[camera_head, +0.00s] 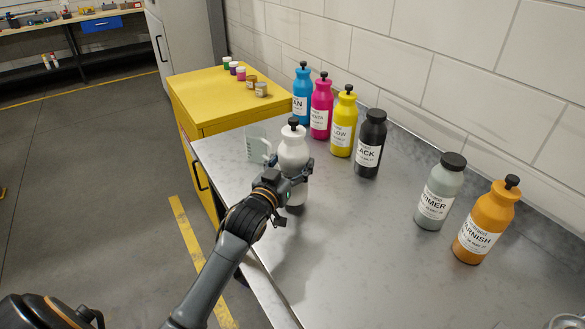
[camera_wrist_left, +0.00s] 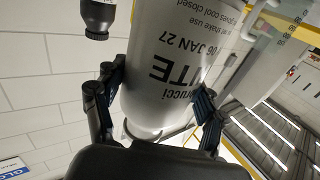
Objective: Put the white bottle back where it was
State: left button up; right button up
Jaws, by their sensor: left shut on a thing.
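The white bottle (camera_head: 292,150) with a black cap is upright over the near left part of the grey table (camera_head: 350,270). My left gripper (camera_head: 298,177) is shut around its body, and its lower end shows below the fingers. I cannot tell whether its base touches the table. In the left wrist view, the white bottle (camera_wrist_left: 165,70) fills the space between the fingers of the left gripper (camera_wrist_left: 160,105), its printed label upside down. My right gripper is not in view.
Along the wall stand cyan (camera_head: 302,95), magenta (camera_head: 321,108), yellow (camera_head: 343,125) and black (camera_head: 370,145) bottles, then a gap, then grey primer (camera_head: 439,195) and orange varnish (camera_head: 485,225) bottles. A clear beaker (camera_head: 257,143) stands behind the white bottle. A yellow cabinet (camera_head: 215,105) adjoins the table.

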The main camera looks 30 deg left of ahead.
pick_arm(q)
jog(key=shift+f, duration=0.9)
jog(key=o, duration=1.4)
jog(key=shift+f, duration=0.35)
jog(key=o, duration=0.4)
jog(key=shift+s+r, duration=0.1)
jog(key=shift+s, duration=0.05)
jog(key=shift+o, duration=0.2)
jog(key=shift+r, duration=0.1)
jog(key=shift+s+d, duration=0.1)
jog(key=shift+s, duration=0.15)
jog(key=s+b, duration=0.1)
jog(key=s, duration=1)
jog(key=shift+s+d+b, duration=0.2)
jog(key=shift+d+b, duration=0.1)
jog(key=shift+b, duration=0.1)
